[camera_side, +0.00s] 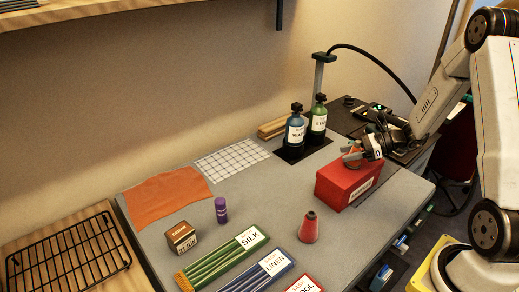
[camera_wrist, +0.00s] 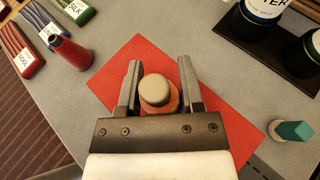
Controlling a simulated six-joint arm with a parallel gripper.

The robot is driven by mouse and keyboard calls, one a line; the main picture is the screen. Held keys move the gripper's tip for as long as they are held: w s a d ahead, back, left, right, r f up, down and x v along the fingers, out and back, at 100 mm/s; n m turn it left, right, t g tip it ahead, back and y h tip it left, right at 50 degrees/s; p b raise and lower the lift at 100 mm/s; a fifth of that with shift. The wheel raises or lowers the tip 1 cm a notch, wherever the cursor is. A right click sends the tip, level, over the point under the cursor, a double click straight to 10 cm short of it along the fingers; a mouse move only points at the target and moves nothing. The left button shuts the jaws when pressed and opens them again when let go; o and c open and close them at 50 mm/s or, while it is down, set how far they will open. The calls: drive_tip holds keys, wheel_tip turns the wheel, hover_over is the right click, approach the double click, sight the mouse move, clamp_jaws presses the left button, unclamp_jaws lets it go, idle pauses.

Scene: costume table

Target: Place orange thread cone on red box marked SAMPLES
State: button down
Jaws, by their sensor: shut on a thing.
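The red box (camera_side: 336,186) stands upright near the right side of the grey table, its white label facing the front right. My gripper (camera_side: 348,154) is over its top, shut on the orange thread cone (camera_side: 355,161). In the wrist view the cone (camera_wrist: 157,92) sits upright between both fingers (camera_wrist: 157,82), its pale rounded tip toward the camera. The red box top (camera_wrist: 118,68) spreads beneath and around it. The cone's base is hidden, and I cannot tell whether it touches the box.
A red cone (camera_side: 309,228) stands in front of the box. Two dark labelled bottles (camera_side: 296,130) stand on a black tray behind it. A teal-tipped object (camera_wrist: 292,130) is beside the box in the wrist view. Several thread bundles (camera_side: 225,257) lie at the front left.

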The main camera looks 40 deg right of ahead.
drive_tip(key=shift+f, duration=0.2)
drive_tip(key=shift+c, duration=1.2)
unclamp_jaws()
drive_tip(key=shift+r, duration=0.15)
drive_tip(key=v, duration=1.2)
